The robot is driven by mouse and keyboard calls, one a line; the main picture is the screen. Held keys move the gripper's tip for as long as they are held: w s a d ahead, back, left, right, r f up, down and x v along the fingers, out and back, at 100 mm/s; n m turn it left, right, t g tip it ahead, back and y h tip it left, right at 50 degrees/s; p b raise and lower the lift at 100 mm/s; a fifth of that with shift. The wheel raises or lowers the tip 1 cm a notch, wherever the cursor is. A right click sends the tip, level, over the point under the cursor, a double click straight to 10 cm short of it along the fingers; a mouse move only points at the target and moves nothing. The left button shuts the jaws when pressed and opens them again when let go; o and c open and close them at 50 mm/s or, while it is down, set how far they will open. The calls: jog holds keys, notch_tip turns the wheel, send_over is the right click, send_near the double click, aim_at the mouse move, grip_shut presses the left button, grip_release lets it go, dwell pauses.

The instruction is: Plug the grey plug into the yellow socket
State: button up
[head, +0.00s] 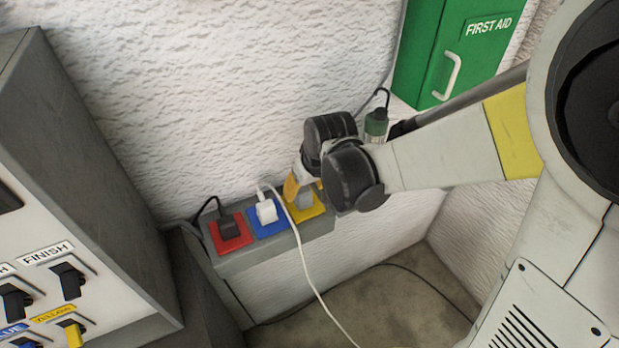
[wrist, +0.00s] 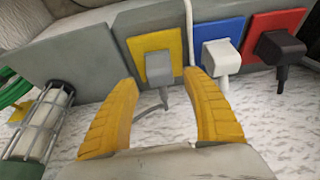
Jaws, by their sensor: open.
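The grey plug (head: 305,201) sits at the yellow socket (head: 318,209), the right-hand one on the grey socket box. In the wrist view the grey plug (wrist: 159,68) stands against the yellow socket plate (wrist: 134,46), with a short grey cord coming from it. I see no gap between plug and plate, but cannot tell its depth. My gripper (head: 304,190) is open, its yellow fingers pointing at the socket. In the wrist view my gripper (wrist: 160,80) has one finger on each side of the plug, apparently apart from it.
A white plug (head: 266,211) sits in the blue socket, a black plug (head: 229,228) in the red one. A white cable (head: 303,255) hangs past the box beside the yellow socket. A caged lamp (wrist: 48,115) is close by. A switch cabinet (head: 80,200) stands left.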

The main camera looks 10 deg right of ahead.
jog(key=a+v, duration=0.1)
jog(key=v, duration=0.6)
jog(key=shift+d, duration=0.5)
jog(key=shift+r, duration=0.1)
